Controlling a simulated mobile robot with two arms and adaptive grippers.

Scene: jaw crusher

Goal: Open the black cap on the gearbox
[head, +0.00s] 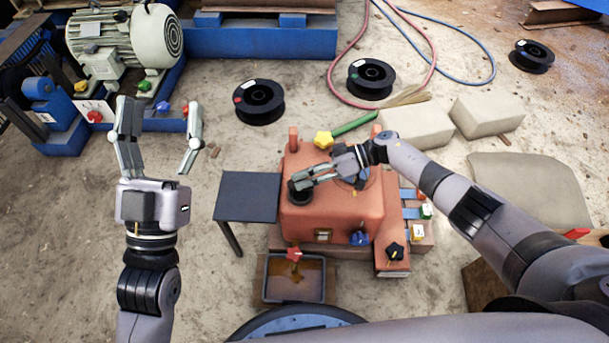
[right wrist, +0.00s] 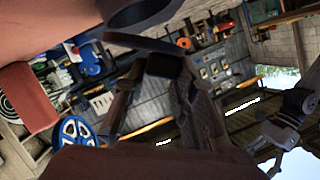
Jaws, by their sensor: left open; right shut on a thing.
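The orange-red gearbox (head: 345,215) stands on the ground in the middle of the head view. The black cap (head: 300,197) sits at the left part of its top. My right gripper (head: 297,182) reaches in from the right and is shut on the cap, partly hiding it. In the right wrist view my fingers (right wrist: 160,70) point up toward a dark round piece (right wrist: 148,43), very close to the orange-red surface. Whether the cap is lifted off its seat cannot be told. My left gripper (head: 162,106) is open and empty, left of the gearbox.
A small dark table (head: 247,197) stands left of the gearbox. A tray with brown liquid (head: 296,290) lies in front. Yellow (head: 323,139), red (head: 294,254) and blue (head: 360,238) knobs are around the gearbox. A motor (head: 125,40) is at upper left; black spools (head: 259,101) lie behind.

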